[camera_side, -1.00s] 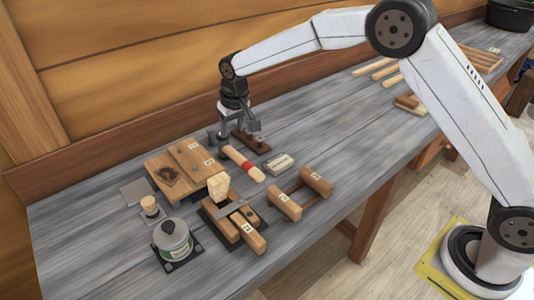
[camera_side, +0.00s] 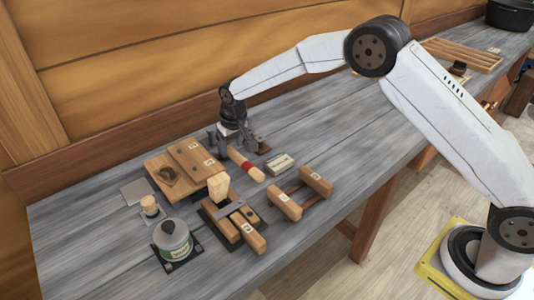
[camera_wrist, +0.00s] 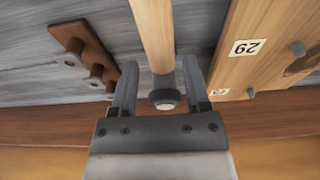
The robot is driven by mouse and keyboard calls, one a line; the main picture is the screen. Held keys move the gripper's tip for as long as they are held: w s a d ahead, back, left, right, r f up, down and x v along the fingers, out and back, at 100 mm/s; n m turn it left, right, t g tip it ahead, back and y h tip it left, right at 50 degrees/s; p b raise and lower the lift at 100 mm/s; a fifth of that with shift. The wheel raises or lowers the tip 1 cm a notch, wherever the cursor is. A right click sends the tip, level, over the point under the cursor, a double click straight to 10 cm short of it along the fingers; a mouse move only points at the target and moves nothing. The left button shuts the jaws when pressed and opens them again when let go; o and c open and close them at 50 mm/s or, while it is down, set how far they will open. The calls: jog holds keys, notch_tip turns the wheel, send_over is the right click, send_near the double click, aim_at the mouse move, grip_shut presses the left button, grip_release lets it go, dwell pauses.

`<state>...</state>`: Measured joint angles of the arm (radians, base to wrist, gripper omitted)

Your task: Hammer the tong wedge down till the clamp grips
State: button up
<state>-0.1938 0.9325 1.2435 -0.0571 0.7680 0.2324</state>
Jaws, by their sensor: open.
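The hammer (camera_side: 246,166) lies on the bench, with a pale wooden handle and a red band. In the wrist view its handle (camera_wrist: 152,30) runs down between my fingers, and a round dark end (camera_wrist: 165,98) shows between them. My gripper (camera_wrist: 157,85) is open around the hammer; no contact is visible. In the side view my gripper (camera_side: 232,147) is low at the hammer's far end and partly hides it. The wooden tong clamp (camera_side: 246,233) lies on a dark base, crossed by a grey metal band. A pale block, apparently the wedge (camera_side: 219,186), stands upright at its far end.
A numbered plank assembly (camera_side: 180,168) is left of my gripper. A dark brown peg rack (camera_wrist: 82,50) is close by in the wrist view. A lidded tin (camera_side: 174,240), a small brush-like item (camera_side: 150,206), a light block (camera_side: 280,163) and wooden blocks (camera_side: 316,181) surround the clamp.

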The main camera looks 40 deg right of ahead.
jog(key=shift+x, duration=1.25)
grip_shut()
dwell(1.0)
jog(key=shift+w+r, duration=0.1)
jog(key=shift+r, duration=0.55)
dwell(0.6)
jog(key=shift+w+v, duration=0.25)
jog(key=shift+v, duration=1.05)
jog(key=shift+w+v, duration=0.3)
jog(key=shift+v, duration=1)
jog(key=shift+w+v, duration=0.25)
jog(key=shift+v, duration=1.1)
